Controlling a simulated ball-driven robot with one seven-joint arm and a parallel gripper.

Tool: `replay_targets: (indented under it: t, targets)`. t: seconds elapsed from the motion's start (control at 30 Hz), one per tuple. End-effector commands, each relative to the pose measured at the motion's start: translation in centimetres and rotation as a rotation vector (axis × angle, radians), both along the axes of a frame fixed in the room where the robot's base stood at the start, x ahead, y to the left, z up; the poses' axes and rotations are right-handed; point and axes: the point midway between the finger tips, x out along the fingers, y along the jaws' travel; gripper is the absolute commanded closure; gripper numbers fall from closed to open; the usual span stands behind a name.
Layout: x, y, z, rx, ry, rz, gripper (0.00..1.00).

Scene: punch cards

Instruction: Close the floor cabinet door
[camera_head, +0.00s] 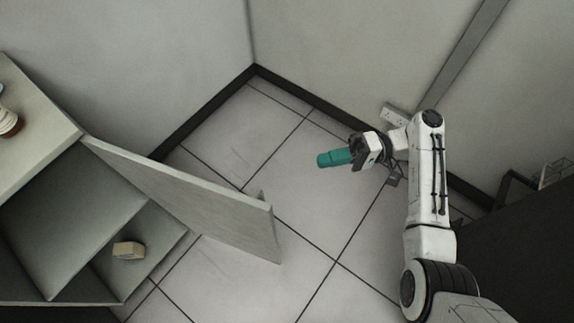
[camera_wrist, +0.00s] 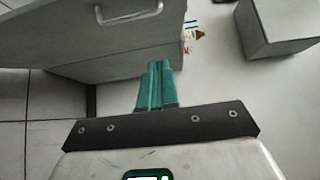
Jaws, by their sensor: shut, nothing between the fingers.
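The floor cabinet (camera_head: 40,125) stands at the left in the head view, with its grey door (camera_head: 190,195) swung wide open into the room. A small part of the door's handle (camera_head: 262,194) shows past its top edge. In the wrist view, a grey door panel (camera_wrist: 50,35) with a metal bar handle (camera_wrist: 130,17) fills the upper left. My gripper (camera_head: 320,160), with teal fingers, is to the right of the door in the head view, apart from it and pointing left. Its fingers (camera_wrist: 159,65) are shut and empty.
A small tan box (camera_head: 128,250) sits inside the cabinet, and a jar (camera_head: 8,123) stands on its top. The tiled floor (camera_head: 310,210) between door and arm is clear. Walls meet in a corner behind. A wall socket (camera_head: 394,116) is near my wrist. A dark object (camera_head: 530,240) stands at the right.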

Motion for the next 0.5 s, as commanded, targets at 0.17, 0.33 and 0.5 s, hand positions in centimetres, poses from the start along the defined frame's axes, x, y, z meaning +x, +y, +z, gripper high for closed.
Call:
replay_targets:
  t: [0.17, 0.33, 0.5]
  targets:
    - [-0.4, 1.9, 0.2, 0.004, 0.001, 0.005, 1.0]
    - [-1.2, 5.0, 0.2, 0.003, 0.001, 0.005, 1.0]
    - [-1.9, 8.3, 0.2, 0.002, -0.001, 0.005, 1.0]
